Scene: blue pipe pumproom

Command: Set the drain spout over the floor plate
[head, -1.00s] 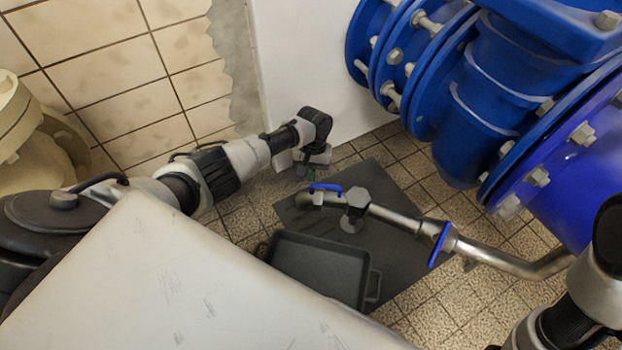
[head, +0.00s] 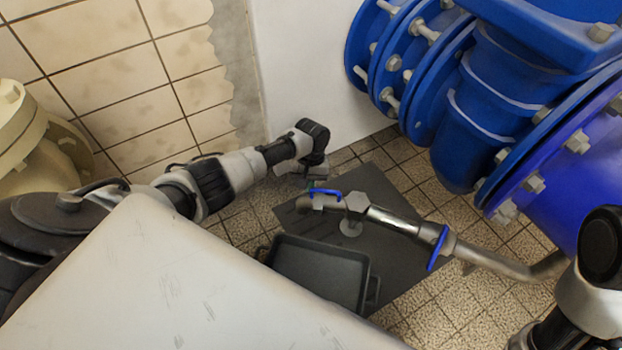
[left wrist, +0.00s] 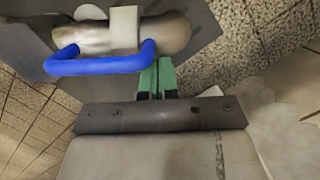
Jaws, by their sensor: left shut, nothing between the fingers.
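The drain spout (head: 388,217) is a metal pipe with a hex fitting and a blue loop handle (head: 324,193) at its free end. Seen from above, its free end overlaps the dark square floor plate (head: 402,245). My left gripper (head: 312,185) is shut and empty at the wall side of the loop handle. In the left wrist view, its green fingertips (left wrist: 157,75) are together right beside the blue loop (left wrist: 98,66); I cannot tell whether they touch it. My right gripper is out of view; only part of that arm shows at the lower right.
A black tray (head: 371,290) lies on the near side of the plate. Big blue flanged pipes (head: 455,140) fill the upper right. A white wall panel (head: 310,70) stands behind my left gripper. A blue ring or lever (head: 438,248) sits on the pipe.

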